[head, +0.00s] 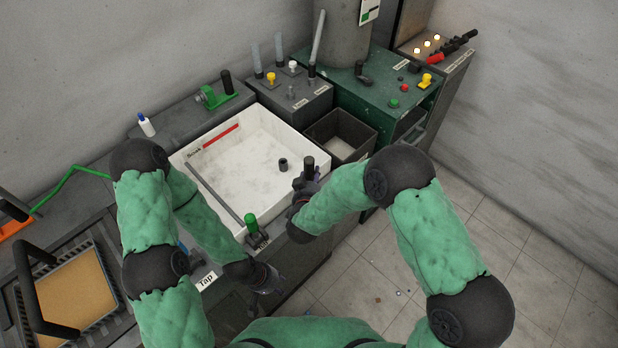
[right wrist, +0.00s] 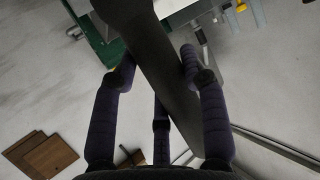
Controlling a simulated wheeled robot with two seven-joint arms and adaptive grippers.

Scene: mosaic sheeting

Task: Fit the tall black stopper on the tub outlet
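The tall black stopper (head: 309,165) stands roughly upright in my right gripper (head: 308,184), over the right side of the white tub (head: 196,160). In the right wrist view the stopper (right wrist: 160,75) is a long dark bar slanting between the fingers (right wrist: 158,68), which close in on both sides. The likely tub outlet is a short dark, open-topped pipe (head: 283,166) inside the tub, left of the stopper and apart from it in the picture. My left gripper (head: 266,281) is low in front of the tub, near the Tap label; its fingers are too dark to read.
A green-topped fitting (head: 251,222) stands at the tub's front corner. A dark open bin (head: 342,128) adjoins the tub's right side. Behind are a grey box (head: 290,98) with rods and a green cabinet (head: 380,88). The tub's middle is mostly clear.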

